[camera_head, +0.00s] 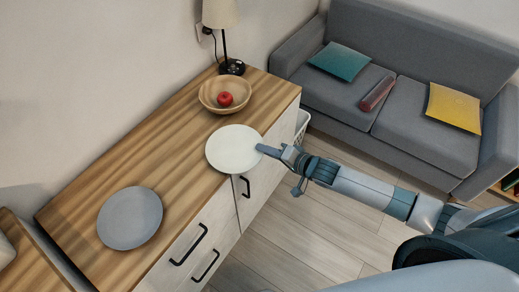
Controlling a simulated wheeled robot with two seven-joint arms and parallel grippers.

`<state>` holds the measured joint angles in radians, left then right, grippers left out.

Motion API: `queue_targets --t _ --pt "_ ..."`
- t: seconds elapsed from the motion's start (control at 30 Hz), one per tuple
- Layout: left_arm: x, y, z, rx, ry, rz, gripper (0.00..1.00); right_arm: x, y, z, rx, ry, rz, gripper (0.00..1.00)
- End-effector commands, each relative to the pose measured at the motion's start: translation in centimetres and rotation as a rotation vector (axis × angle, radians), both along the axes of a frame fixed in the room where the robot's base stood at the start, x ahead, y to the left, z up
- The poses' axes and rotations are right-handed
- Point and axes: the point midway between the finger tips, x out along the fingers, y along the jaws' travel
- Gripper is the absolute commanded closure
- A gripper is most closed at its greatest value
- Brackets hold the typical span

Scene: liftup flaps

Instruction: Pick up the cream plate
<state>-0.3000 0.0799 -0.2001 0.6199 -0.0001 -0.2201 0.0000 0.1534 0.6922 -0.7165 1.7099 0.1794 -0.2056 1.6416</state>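The cream plate (230,149) is at the front edge of the wooden cabinet top, its right rim reaching past that edge. I cannot tell whether it rests on the top or is slightly raised. My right gripper (268,151) comes in from the right, its fingertips at the plate's right rim. The view is too small to show whether the fingers are closed on the rim. My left gripper is not in view.
A wooden bowl (208,98) with a red apple (225,99) stands behind the cream plate, near a lamp (224,45). A grey plate (130,218) lies at the left. The cabinet top (175,160) is clear between the plates. A grey sofa (412,133) stands at the back right.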

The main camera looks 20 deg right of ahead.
Motion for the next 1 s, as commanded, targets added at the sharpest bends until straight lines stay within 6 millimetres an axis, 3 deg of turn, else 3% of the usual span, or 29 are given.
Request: queue_targets --t 0.3,0.7,1.0 --pt "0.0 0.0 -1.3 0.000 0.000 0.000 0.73 0.1 0.1 3.7 0.004 -0.007 0.002 1.00" --pt "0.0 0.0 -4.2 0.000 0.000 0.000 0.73 5.9 -5.1 8.2 -0.001 -0.009 0.000 1.00" --pt "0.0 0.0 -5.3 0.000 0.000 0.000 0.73 8.2 -7.2 10.2 0.003 -0.006 0.001 1.00"
